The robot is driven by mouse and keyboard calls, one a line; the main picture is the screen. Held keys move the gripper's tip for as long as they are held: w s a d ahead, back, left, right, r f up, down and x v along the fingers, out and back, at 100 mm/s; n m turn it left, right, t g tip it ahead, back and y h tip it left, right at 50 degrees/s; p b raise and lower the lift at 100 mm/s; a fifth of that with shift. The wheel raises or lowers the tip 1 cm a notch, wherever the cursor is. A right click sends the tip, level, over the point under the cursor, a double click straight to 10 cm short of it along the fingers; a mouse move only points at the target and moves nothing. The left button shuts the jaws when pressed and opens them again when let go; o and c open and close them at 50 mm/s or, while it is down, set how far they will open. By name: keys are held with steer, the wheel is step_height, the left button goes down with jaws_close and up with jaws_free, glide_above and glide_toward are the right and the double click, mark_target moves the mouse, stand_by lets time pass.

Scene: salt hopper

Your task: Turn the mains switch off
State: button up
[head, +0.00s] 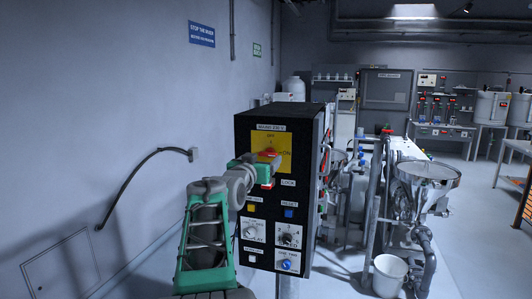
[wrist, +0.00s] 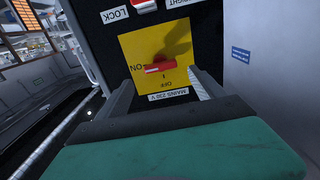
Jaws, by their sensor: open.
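The mains switch is a red rotary handle (head: 269,152) on a yellow plate (head: 284,142) near the top of a black control box. In the wrist view, which is upside down, the red handle (wrist: 158,67) lies level across the yellow plate (wrist: 172,44), its white mark toward the ON label. The OFF label is on the plate's side nearest the MAINS 230 V label. My gripper (wrist: 160,80) is open, one finger on each side of the handle's line, with the handle apparently just beyond the tips. In the head view my gripper (head: 268,168) partly hides the plate.
The black box (head: 315,130) carries a LOCK label, a blue RESET button (head: 289,212), a yellow button and knobs below the switch. A wall is at the left with a cable (head: 140,165). A metal hopper (head: 428,172) and white bucket (head: 389,275) stand at right.

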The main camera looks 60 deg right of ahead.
mark_target(267, 154)
steer(key=d, duration=0.2)
steer(key=d+p, duration=0.1)
steer(key=w+d+p, duration=0.1)
steer(key=d, duration=0.1)
steer(key=shift+d, duration=0.3)
steer(key=c, duration=1.4)
